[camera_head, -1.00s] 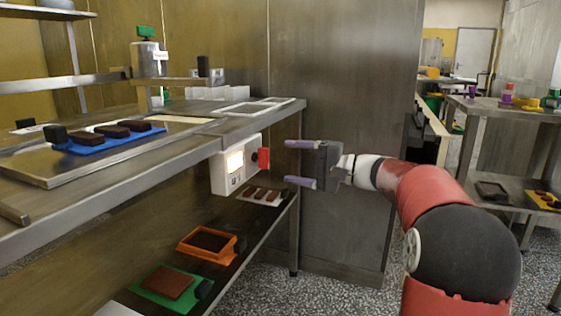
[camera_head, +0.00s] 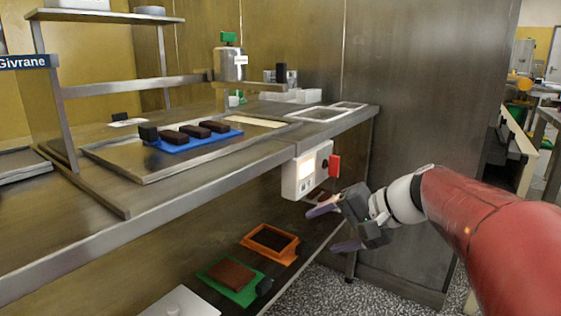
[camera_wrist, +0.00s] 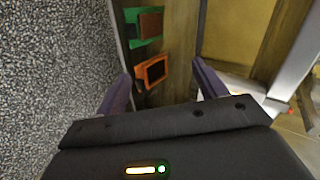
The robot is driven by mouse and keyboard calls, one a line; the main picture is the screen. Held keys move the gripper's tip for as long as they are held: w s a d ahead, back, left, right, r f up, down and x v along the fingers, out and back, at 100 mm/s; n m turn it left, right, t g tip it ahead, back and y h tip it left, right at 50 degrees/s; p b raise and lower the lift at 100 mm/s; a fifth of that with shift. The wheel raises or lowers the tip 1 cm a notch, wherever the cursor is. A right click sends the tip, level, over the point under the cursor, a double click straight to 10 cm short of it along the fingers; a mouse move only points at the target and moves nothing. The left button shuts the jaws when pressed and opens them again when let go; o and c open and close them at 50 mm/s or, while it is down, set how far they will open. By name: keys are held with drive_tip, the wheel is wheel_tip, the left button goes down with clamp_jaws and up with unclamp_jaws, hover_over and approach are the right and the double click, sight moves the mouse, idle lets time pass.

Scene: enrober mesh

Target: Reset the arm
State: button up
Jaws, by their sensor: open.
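I cannot tell whether a finger touches the box. In the wrist view my gripper (camera_wrist: 160,92) shows both fingers apart, with the lower shelf and the floor beyond.
The steel counter (camera_head: 90,235) carries a blue tray (camera_head: 195,143) with dark bars. The lower shelf holds an orange frame (camera_head: 270,243) and a green tray (camera_head: 230,281). A steel wall panel (camera_head: 425,120) stands behind my arm. Speckled floor (camera_wrist: 50,80) is open beside the shelf.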

drive_tip(key=s+d+f+n+h+p, duration=0.1)
drive_tip(key=s+d+f+n+h, duration=0.1)
drive_tip(key=s, duration=0.8)
drive_tip(key=s+d+f+n+h+p, duration=0.2)
drive_tip(key=s+f+n+h, duration=0.1)
drive_tip(key=s+h, duration=0.4)
drive_tip(key=s+f, duration=0.1)
drive_tip(key=s, duration=0.2)
drive_tip(key=shift+s+d+f+p, duration=0.3)
drive_tip(key=shift+s+d+f, duration=0.05)
drive_tip(key=shift+f, duration=0.05)
